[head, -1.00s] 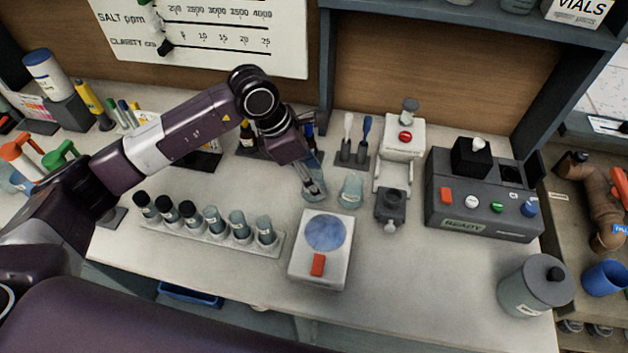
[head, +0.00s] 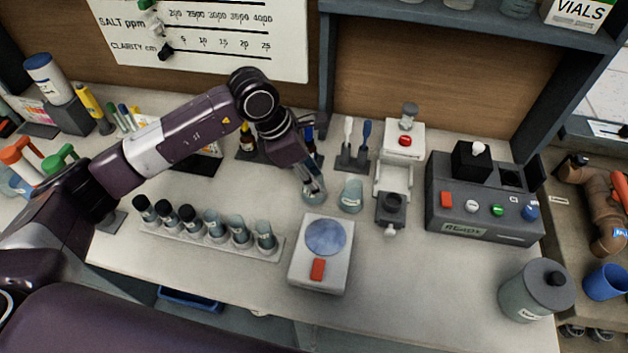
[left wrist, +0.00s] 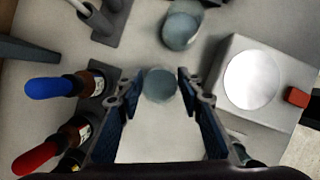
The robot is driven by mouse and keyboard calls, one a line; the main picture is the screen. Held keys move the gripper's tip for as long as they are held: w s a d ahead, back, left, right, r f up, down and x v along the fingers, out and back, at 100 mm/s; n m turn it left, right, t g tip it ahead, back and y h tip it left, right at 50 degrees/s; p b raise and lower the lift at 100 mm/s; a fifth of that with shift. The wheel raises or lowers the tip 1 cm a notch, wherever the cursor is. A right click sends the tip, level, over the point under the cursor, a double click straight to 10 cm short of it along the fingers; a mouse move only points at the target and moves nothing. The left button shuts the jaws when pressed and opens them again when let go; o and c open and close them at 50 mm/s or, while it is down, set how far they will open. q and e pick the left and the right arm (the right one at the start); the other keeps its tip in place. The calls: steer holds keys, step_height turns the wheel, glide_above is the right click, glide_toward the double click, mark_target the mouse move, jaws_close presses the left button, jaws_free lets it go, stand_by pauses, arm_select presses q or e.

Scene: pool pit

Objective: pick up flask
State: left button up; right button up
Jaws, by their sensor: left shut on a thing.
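A small clear bluish glass flask (head: 314,197) stands or hangs at the fingertips of my left gripper (head: 313,188), near the middle of the counter behind the scale. In the left wrist view the flask (left wrist: 160,85) shows as a round glass shape between the two fingers of the left gripper (left wrist: 158,88), which are shut on it. The fingers hide part of it in the head view. I cannot tell whether its base touches the counter. My right gripper is not in view.
A second glass vessel (head: 350,195) stands just right of the flask. A scale (head: 306,268) is in front, a rack of several vials (head: 209,240) to the left. Dropper bottles (left wrist: 65,86) stand close behind. A grey device (head: 484,208) is at right. Counter space right of the scale is clear.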

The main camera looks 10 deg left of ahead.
arm_select(q)
step_height(320, 180, up, 20)
steer(key=b, duration=0.4)
steer(key=shift+f, duration=0.2)
